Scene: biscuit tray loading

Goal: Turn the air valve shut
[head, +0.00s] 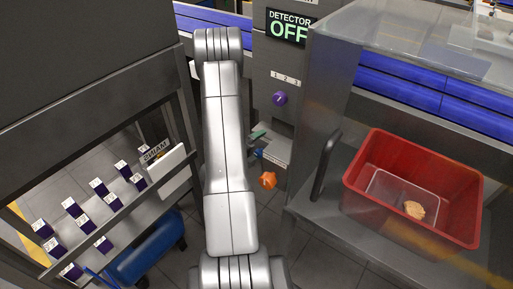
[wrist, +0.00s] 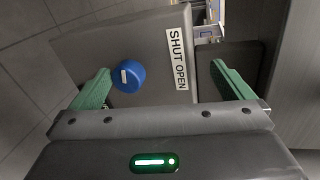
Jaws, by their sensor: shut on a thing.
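The air valve, a round blue knob (wrist: 130,78) with a short white mark, sits on a grey panel (wrist: 90,50) in the wrist view. A white label reading SHUT OPEN (wrist: 179,60) is to its right. My gripper (wrist: 162,72) has its green fingers on either side, the left one close beside the knob and the right one past the label. In the head view my arm partly covers this spot; a green finger (head: 257,135) and a bit of blue (head: 258,153) show.
An orange piece (head: 268,181) is just below the gripper. A purple knob (head: 280,98) marked 1 2 3 is on the column above, under a DETECTOR OFF sign (head: 289,27). A red crate (head: 365,165) stands right; a rack with dark boxes (head: 98,187) is left.

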